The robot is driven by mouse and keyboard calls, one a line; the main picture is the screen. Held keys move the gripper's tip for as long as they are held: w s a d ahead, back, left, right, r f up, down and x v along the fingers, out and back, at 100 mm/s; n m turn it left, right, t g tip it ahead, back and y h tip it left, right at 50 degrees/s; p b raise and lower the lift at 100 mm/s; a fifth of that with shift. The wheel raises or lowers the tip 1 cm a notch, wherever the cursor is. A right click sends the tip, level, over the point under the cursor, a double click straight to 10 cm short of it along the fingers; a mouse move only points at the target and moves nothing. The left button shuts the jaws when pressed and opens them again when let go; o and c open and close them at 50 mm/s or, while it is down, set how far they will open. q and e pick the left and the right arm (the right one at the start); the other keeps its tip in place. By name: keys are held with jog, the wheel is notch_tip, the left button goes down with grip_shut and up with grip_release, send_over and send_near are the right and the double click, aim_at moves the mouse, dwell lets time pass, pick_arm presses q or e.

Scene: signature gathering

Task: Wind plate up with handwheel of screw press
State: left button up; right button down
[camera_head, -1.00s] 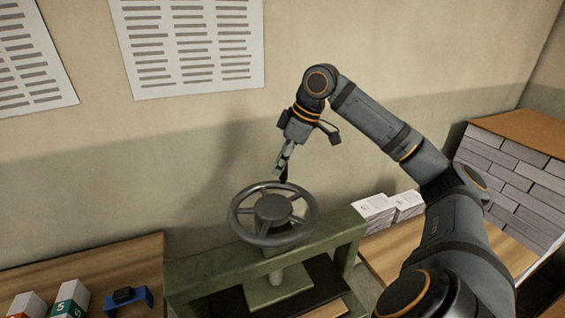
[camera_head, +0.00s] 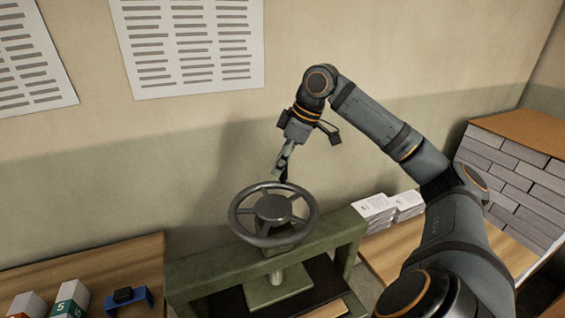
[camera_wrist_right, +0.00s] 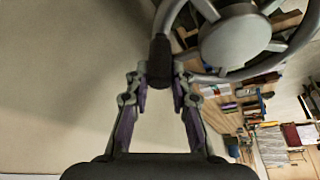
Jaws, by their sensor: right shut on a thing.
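The handwheel (camera_head: 273,207) of the screw press is a dark grey spoked wheel on top of the green press frame (camera_head: 210,270). The green plate (camera_head: 262,298) shows below it, under the screw, inside the frame. My right gripper (camera_head: 284,178) is at the far edge of the wheel rim. In the right wrist view its fingers (camera_wrist_right: 160,78) are shut on the black grip (camera_wrist_right: 160,62) that stands out from the wheel rim. The wheel hub (camera_wrist_right: 235,42) shows beside the grip. My left gripper is not in view.
Stacks of white paper (camera_head: 374,212) lie on a wooden table right of the press. A blue holder (camera_head: 130,299) and small boxes (camera_head: 70,300) are on the left table. A grey brick-like stack (camera_head: 510,185) stands at the right. The wall is close behind the wheel.

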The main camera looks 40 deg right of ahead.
jog(key=shift+a+f, duration=0.15)
jog(key=shift+f, duration=0.15)
